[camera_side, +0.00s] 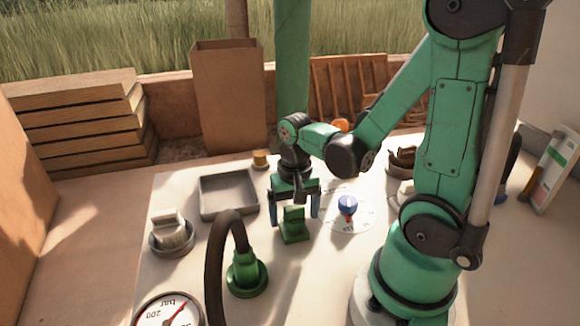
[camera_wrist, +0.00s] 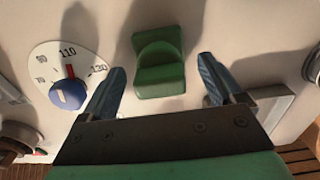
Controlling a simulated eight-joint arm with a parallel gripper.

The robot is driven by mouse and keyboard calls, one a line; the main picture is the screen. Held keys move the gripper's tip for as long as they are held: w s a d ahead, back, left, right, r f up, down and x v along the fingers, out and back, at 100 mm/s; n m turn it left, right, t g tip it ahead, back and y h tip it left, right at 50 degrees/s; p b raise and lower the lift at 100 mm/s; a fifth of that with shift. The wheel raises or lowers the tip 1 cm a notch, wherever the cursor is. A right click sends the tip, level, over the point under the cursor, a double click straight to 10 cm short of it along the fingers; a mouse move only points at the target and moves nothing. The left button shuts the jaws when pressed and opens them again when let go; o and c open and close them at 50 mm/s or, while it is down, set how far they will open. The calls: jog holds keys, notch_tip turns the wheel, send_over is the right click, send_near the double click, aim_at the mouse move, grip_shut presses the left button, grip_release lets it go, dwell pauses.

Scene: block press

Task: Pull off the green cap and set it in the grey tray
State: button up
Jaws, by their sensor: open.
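The green cap (camera_side: 293,224) has a blocky base and an upright grip, and sits on the white panel. In the wrist view the green cap (camera_wrist: 160,68) is in the upper middle. My gripper (camera_side: 296,207) is open above the cap, pointing down, with one blue finger on either side. In the wrist view my gripper (camera_wrist: 162,76) shows gaps between both fingers and the cap. The grey tray (camera_side: 232,213) lies left of the cap in the side view and looks empty. What the cap sits on is hidden.
A blue knob (camera_side: 348,204) on a dial stands close right of my gripper. A black hose (camera_side: 215,265) arches from a green fitting (camera_side: 246,276) in front. A white-handled plug (camera_side: 170,235) stands left, near a gauge (camera_side: 168,312). A small brass piece (camera_side: 260,160) sits behind the tray.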

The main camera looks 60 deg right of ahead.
aim_at(294, 207)
dwell(0.4)
grip_shut()
jog(key=shift+r, duration=0.1)
jog(key=shift+r, duration=2.95)
